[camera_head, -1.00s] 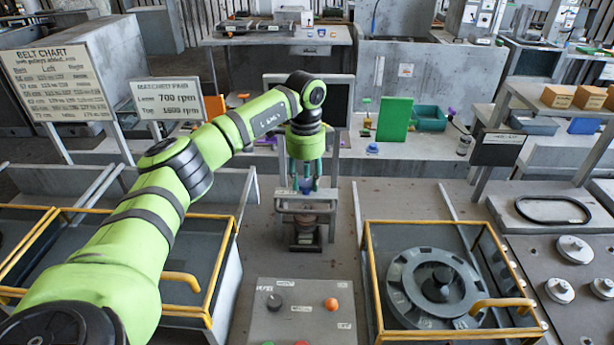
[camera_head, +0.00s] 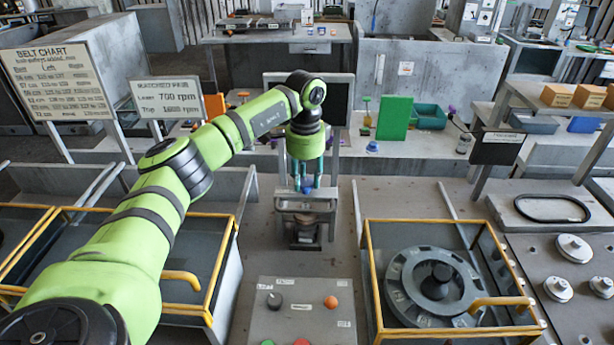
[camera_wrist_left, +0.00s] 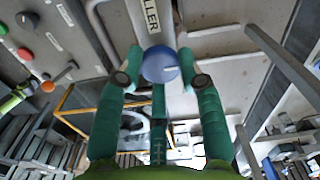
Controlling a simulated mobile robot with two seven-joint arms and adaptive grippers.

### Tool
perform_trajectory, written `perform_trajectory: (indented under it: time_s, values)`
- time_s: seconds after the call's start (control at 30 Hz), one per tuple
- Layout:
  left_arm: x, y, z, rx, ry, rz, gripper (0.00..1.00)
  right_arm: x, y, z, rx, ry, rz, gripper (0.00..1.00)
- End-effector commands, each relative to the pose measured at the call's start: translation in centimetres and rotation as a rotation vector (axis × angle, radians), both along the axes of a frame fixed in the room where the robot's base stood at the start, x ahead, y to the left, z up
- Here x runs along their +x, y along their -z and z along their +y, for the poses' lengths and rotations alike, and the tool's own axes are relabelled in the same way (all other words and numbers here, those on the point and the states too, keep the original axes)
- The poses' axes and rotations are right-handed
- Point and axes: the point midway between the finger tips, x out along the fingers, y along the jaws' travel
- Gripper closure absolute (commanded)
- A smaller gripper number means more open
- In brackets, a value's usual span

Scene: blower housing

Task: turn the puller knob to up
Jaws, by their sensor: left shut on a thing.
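The puller knob (camera_head: 306,190) is a small blue round knob on top of a grey metal stand (camera_head: 301,206) in the middle of the head view. It also shows in the left wrist view (camera_wrist_left: 160,64), with a short pale mark near its lower right edge. A plate beside it reads "LLER", the rest cut off. My left gripper (camera_head: 306,186) points down over the stand. Its teal fingers are around the knob and shut on it, as the left wrist view (camera_wrist_left: 161,79) shows from close up. My right gripper is not in view.
A control panel (camera_head: 296,320) with a black knob and coloured buttons is at the front. A yellow-railed guard (camera_head: 372,270) surrounds a grey wheel (camera_head: 401,272) on the right. Another yellow-railed bay (camera_head: 225,250) is left of the stand. A dark screen (camera_head: 338,100) stands behind the gripper.

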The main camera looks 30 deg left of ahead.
Motion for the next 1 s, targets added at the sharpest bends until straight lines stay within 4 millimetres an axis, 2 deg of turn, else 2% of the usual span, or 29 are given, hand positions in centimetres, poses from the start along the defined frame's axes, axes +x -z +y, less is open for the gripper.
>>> perform_trajectory:
  time_s: [0.1, 0.13, 0.17, 0.57, 0.67, 1.0]
  values:
    - [-0.3, 0.1, 0.5, 0.009, -0.01, 0.01, 0.95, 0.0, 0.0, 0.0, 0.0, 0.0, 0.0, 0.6]
    - [-0.3, 0.1, 0.5, 0.009, -0.01, 0.01, 0.51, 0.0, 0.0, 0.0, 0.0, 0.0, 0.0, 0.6]
    - [-0.2, 0.1, 0.5, 0.008, -0.01, 0.009, 0.39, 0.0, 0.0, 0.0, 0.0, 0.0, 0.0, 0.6]
    - [-0.1, -0.3, 0.1, 0.002, -0.002, 0.002, 0.39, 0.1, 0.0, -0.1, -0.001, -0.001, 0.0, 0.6]
    - [0.0, -1.5, 0.2, 0.002, -0.002, 0.001, 0.39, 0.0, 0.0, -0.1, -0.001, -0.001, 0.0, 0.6]
    - [-0.1, -8.6, 0.3, 0.001, -0.005, 0.0, 0.39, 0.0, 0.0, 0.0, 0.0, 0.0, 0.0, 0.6]
